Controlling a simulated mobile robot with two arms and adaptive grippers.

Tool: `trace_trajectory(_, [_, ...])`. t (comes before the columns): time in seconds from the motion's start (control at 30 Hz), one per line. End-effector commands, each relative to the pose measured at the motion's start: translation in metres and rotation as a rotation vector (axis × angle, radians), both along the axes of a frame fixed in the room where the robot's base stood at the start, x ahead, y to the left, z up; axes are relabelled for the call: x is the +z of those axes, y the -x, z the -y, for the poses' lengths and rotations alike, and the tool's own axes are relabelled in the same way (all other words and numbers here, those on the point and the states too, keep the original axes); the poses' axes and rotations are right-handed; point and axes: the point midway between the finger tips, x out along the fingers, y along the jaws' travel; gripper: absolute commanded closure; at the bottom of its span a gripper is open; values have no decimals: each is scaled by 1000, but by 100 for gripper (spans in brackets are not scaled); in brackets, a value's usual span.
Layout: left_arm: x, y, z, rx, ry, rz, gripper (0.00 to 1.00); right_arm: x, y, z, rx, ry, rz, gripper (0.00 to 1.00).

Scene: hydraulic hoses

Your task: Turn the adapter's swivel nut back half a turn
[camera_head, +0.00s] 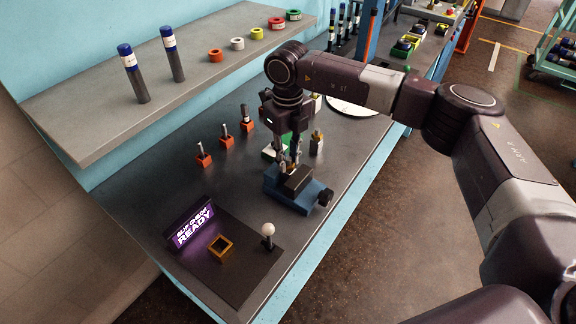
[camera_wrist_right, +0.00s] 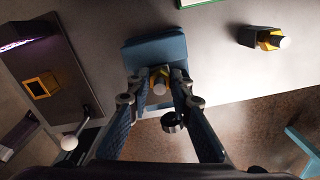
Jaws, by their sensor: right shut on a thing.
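The adapter stands in a blue vise (camera_head: 302,199) on the grey bench, below my right gripper. The vise also shows in the right wrist view (camera_wrist_right: 140,52). The adapter's brass-coloured swivel nut (camera_wrist_right: 153,76), with a pale round end facing the camera, sits between my fingertips there. My right gripper (camera_head: 290,163) points down from above and is shut on the nut; its two fingers (camera_wrist_right: 159,92) flank it left and right in the wrist view. In the head view the fingers and vise jaws mostly hide the nut. My left gripper is not in view.
Another brass fitting (camera_head: 317,143) stands behind the vise. Orange holders (camera_head: 203,158) with fittings are at the left. A lit sign (camera_head: 190,226), a yellow square frame (camera_head: 221,248) and a white-knobbed lever (camera_head: 268,231) are in front. A shelf (camera_head: 190,80) overhangs the back.

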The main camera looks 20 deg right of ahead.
Motion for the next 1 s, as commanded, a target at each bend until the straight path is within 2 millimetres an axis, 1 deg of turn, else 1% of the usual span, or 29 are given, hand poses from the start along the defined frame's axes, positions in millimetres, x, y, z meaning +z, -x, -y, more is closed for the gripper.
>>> trace_trajectory(0.03, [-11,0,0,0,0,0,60,-4,-1,0,43,0,3,100])
trace_trajectory(0.4, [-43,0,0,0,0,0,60,-3,0,-1,395,0,4,100])
trace_trajectory(0.7, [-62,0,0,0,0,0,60,-2,1,-2,679,-1,4,100])
trace_trajectory(1.0, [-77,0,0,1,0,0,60,-1,1,-2,964,0,5,100])
